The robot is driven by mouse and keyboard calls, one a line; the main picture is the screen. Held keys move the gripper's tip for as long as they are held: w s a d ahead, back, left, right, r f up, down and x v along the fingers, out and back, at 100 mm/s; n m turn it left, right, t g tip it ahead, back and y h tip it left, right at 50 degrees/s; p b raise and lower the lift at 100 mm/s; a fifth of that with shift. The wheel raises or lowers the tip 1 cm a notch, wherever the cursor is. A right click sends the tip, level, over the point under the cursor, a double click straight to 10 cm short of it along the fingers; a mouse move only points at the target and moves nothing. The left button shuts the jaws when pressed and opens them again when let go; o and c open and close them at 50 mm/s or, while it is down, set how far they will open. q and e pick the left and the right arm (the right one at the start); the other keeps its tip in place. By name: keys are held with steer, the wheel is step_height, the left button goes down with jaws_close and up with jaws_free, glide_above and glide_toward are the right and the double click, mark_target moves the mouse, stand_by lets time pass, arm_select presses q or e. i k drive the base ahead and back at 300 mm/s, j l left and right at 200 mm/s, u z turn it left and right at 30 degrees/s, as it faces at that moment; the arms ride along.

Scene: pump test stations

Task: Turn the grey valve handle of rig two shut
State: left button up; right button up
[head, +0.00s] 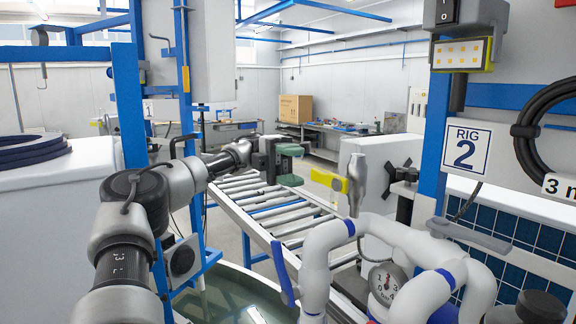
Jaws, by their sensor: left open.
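The grey valve handle (468,236) is a flat dark-grey lever at the right. It lies nearly level over the white pipes (375,232), below the "RIG 2" sign (465,149). I cannot tell from this view whether its valve is open or shut. My right gripper does not show.
A yellow lever (328,180) is between my left gripper and the grey handle. A blue lever (283,272) and a pressure gauge (386,282) are on the near pipework. A blue post (433,130) rises behind. A roller conveyor (265,205) and water tank (225,298) lie below.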

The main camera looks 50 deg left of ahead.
mark_target(440, 227)
steer(key=k+l, duration=0.75)
steer(key=l, duration=0.25)
